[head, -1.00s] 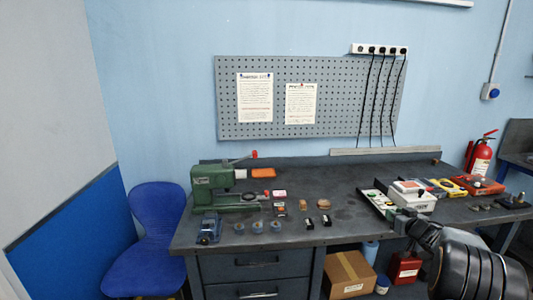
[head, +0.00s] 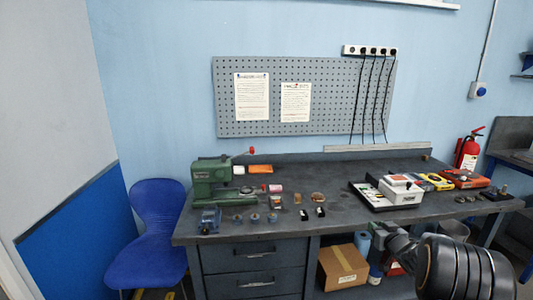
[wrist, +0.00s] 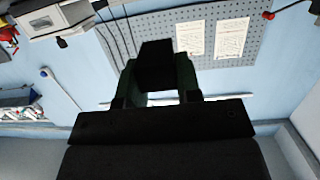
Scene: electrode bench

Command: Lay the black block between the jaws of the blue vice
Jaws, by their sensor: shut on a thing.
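The small blue vice (head: 208,220) stands at the front left of the bench in the head view, below the green press. Its jaw gap is too small to make out there. My gripper (wrist: 155,78) is shut on a black block (wrist: 157,62) in the wrist view. The block sits between the two dark fingers and sticks out past their tips. It is clear of the bench. In the head view my arm is at the lower right, in front of the bench and far from the vice; the block cannot be made out there.
A green press (head: 212,180) stands behind the vice. Several small round parts (head: 254,218) lie right of it, with two small black-and-white pieces (head: 319,212) further right. A white-topped instrument (head: 400,188) is at the right. The bench (head: 335,188) is clear in the middle.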

